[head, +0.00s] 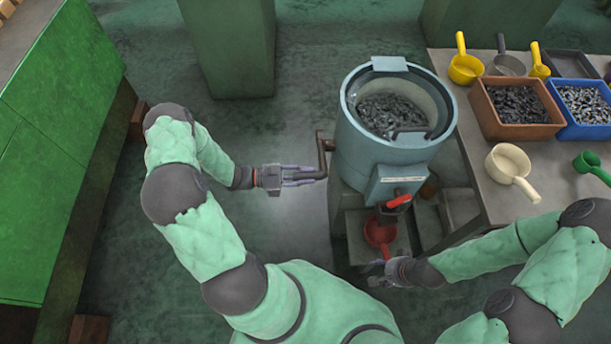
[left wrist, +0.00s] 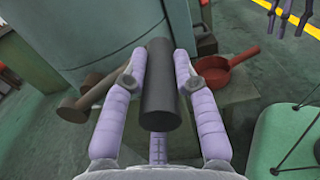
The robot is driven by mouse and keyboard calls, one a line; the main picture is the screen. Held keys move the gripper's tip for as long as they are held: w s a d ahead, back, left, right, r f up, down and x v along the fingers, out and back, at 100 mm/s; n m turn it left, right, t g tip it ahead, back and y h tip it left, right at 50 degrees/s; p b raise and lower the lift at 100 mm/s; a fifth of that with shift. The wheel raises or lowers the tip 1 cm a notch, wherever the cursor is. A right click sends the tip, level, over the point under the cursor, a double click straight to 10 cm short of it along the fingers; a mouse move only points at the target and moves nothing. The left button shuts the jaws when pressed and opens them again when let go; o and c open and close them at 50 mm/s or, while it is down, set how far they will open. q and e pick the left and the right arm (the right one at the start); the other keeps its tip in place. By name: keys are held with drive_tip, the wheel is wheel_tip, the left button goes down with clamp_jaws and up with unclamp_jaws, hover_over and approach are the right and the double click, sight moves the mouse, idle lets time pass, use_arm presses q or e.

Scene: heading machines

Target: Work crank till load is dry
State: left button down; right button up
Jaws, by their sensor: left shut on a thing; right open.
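A blue-grey drum machine (head: 372,150) stands on a pedestal, its open tub holding a load of dark metal pieces (head: 390,114). A brown crank (head: 322,158) sticks out of its left side. My left gripper (head: 318,176) is shut on the crank's dark handle, which stands between the fingers in the left wrist view (left wrist: 160,85). A red lever (head: 399,201) is on the drum's front. A red scoop (head: 379,232) sits below it, also seen in the left wrist view (left wrist: 216,75). My right gripper (head: 378,275) is open near the red scoop's lower side, apparently empty.
A table on the right (head: 494,165) carries a brown bin (head: 515,132) and a blue bin (head: 585,130) of metal pieces, plus several scoops, including a cream one (head: 512,168). A green cabinet (head: 55,140) stands at left. Open floor (head: 270,130) lies between cabinet and drum.

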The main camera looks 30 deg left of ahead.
use_arm(q)
drive_tip(key=w+a+r+n+p, duration=0.7)
drive_tip(key=w+r+n+p, duration=0.1)
drive_tip(key=w+r+n, duration=0.2)
drive_tip(key=shift+w+a+r+n, duration=0.2)
drive_tip(key=shift+w+a+n, duration=0.1)
drive_tip(key=shift+w+n, duration=0.75)
drive_tip(key=shift+w, duration=0.15)
drive_tip(key=c, duration=1)
unclamp_jaws()
drive_tip(key=v, duration=1.2)
drive_tip(key=shift+f, duration=0.1)
